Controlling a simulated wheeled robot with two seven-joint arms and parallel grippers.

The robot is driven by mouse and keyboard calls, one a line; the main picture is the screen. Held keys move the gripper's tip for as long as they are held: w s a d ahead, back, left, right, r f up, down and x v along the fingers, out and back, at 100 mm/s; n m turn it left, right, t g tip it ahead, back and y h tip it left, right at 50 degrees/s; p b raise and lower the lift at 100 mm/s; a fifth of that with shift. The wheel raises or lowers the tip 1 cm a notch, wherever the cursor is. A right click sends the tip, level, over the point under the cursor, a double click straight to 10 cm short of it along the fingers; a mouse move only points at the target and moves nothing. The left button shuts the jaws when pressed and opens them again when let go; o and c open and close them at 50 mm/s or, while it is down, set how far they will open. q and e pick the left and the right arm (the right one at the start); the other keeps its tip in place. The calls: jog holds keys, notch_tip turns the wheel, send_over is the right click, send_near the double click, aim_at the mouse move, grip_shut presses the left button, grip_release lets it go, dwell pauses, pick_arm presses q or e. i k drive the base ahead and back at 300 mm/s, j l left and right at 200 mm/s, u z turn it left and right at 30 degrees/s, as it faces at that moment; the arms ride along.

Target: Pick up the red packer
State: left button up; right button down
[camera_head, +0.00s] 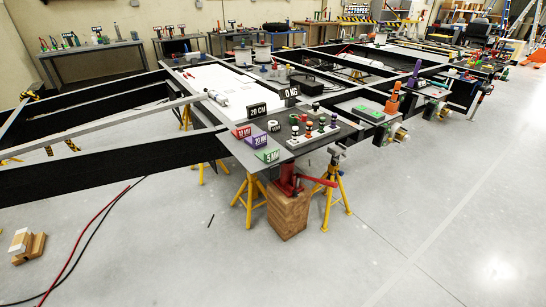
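The red packer (242,131), a small block with white lettering, lies at the left edge of a dark plate on the near part of the chassis (235,150). A purple packer (257,140) and a green packer (268,155) lie beside it in a row toward the near edge. Neither of my grippers shows in the head view.
A black "20 CM" sign (257,110) stands just behind the packers. Small knobbed parts (320,124) stand to their right. Below are yellow stands (249,192) and a red jack (289,180) on a wooden block (288,212). The floor at front right is clear.

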aim_at(243, 132)
jog(key=i+j+z, duration=0.1)
jog(key=z, duration=0.3)
jog(key=i+j+z, duration=0.1)
jog(key=z, duration=0.3)
jog(key=j+z, duration=0.5)
jog(key=z, duration=0.25)
